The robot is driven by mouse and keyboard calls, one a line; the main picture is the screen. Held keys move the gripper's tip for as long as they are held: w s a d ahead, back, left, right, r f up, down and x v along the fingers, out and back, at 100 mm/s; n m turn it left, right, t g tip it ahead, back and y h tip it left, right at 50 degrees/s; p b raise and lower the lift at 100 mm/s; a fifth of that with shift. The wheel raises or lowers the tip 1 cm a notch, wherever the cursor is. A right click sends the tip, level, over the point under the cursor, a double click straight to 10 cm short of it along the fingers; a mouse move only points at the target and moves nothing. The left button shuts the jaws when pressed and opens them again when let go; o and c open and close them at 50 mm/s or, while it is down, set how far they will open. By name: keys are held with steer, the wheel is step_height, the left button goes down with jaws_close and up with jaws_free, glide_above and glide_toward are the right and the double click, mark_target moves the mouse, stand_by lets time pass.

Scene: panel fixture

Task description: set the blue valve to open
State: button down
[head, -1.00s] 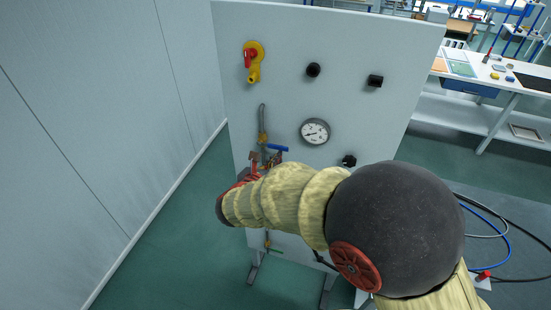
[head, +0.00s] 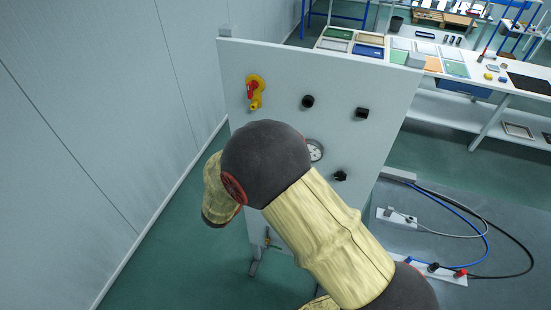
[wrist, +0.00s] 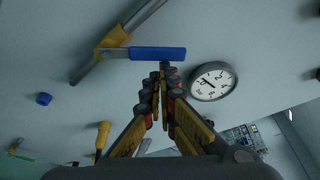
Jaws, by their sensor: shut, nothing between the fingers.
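The blue valve handle (wrist: 158,53) shows in the wrist view, joined to a yellow valve body (wrist: 114,42) on a grey pipe (wrist: 143,16). The handle points right in that view, at a slant to the pipe rather than in line with it. My gripper (wrist: 166,68) is shut and empty, its fingertips just below the handle's right half in the picture. I cannot tell whether they touch it. In the head view my arm hides the blue valve and the gripper.
A pressure gauge (wrist: 212,81) sits close right of the fingers; it is partly hidden in the head view (head: 315,150). The upright panel (head: 340,75) also bears a red-handled yellow switch (head: 254,91) and black knobs (head: 308,101). A wall (head: 90,120) stands left.

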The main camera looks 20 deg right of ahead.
steer(key=shift+w+a+r+n+h+p, duration=0.25)
steer(key=shift+w+a+r+n+p, duration=0.35)
steer(key=shift+p, duration=0.65)
steer(key=shift+w+a+r+n+h+p, duration=0.3)
steer(key=shift+a+r+n+p, duration=0.5)
steer(key=shift+p, duration=0.4)
steer(key=shift+w+r, duration=0.1)
